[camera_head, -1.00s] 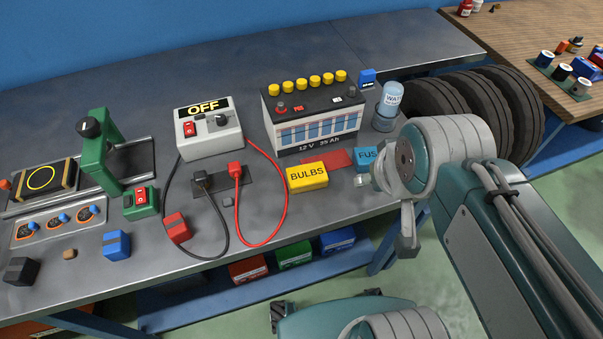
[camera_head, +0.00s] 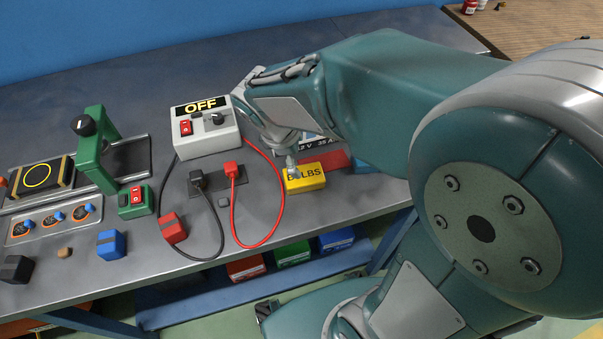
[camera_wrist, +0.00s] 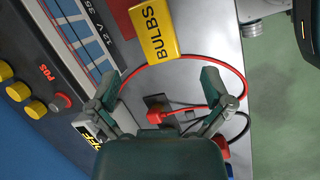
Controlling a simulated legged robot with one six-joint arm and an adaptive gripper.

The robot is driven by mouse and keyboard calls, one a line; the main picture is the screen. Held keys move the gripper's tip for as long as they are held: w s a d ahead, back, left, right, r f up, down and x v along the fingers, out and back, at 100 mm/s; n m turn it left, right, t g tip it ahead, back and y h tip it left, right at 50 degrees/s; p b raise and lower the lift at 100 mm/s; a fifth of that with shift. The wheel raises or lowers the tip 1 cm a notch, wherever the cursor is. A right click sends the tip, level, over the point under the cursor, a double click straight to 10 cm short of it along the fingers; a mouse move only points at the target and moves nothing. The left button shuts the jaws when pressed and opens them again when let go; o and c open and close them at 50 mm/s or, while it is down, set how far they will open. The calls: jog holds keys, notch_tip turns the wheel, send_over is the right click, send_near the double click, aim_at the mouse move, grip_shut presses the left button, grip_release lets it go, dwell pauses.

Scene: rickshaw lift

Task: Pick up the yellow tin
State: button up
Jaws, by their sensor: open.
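The yellow tin marked BULBS (camera_head: 313,180) sits on the grey bench near its front edge. In the wrist view the yellow tin (camera_wrist: 152,32) lies ahead of my gripper (camera_wrist: 160,78), beyond the fingertips and between their lines. The two fingers are spread wide with nothing between them at the tips. In the head view a finger of my gripper (camera_head: 292,168) overlaps the tin's left part, and my arm hides the far finger. I cannot tell how high the gripper is above the tin.
The white OFF box (camera_head: 207,128) and a red cable (camera_head: 280,217) lie left of the tin. A battery (camera_wrist: 92,35) stands close behind it, mostly hidden by my arm in the head view. A red pad (camera_head: 337,160) lies beside the tin.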

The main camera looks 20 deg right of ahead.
aim_at(303, 175)
jog(key=w+f+n, duration=0.1)
jog(key=w+a+f+n+h, duration=0.1)
jog(key=f+n, duration=0.1)
jog(key=shift+a+f, duration=0.1)
jog(key=shift+f, duration=0.05)
jog(key=x, duration=1.1)
jog(key=shift+s, duration=0.15)
jog(key=shift+f, duration=0.2)
jog(key=c, duration=1)
